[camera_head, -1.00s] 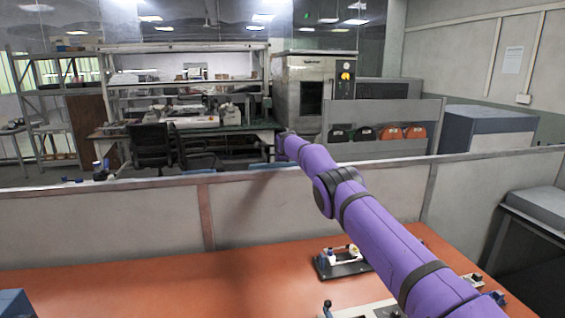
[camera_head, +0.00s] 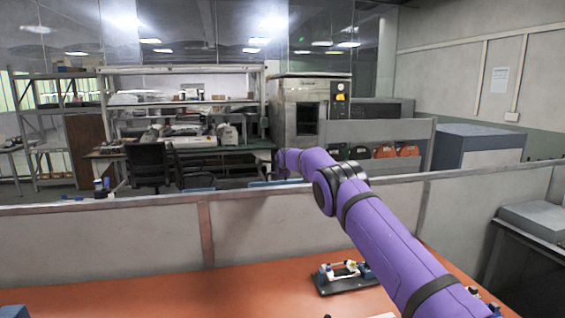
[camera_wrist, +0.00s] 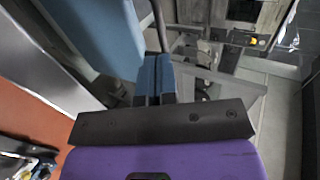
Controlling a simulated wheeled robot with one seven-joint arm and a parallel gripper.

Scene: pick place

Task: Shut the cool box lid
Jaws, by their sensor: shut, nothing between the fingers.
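A blue corner (camera_head: 14,311) shows at the bottom left of the head view, on the orange table. It may be part of the cool box, but almost all of it is cut off, and no lid can be made out there. My gripper (camera_wrist: 153,78) shows in the wrist view with its two blue fingers together and nothing between them. In the head view my purple arm reaches forward over the table, and the fingers cannot be made out. A large pale blue panel (camera_wrist: 95,35) lies left of the fingers in the wrist view; I cannot tell what it belongs to.
The orange table (camera_head: 235,292) is bare in its middle. A dark device (camera_head: 342,278) with small parts sits on it beside my arm. A grey partition (camera_head: 105,245) runs behind the table. A grey bench (camera_head: 535,220) stands at the right.

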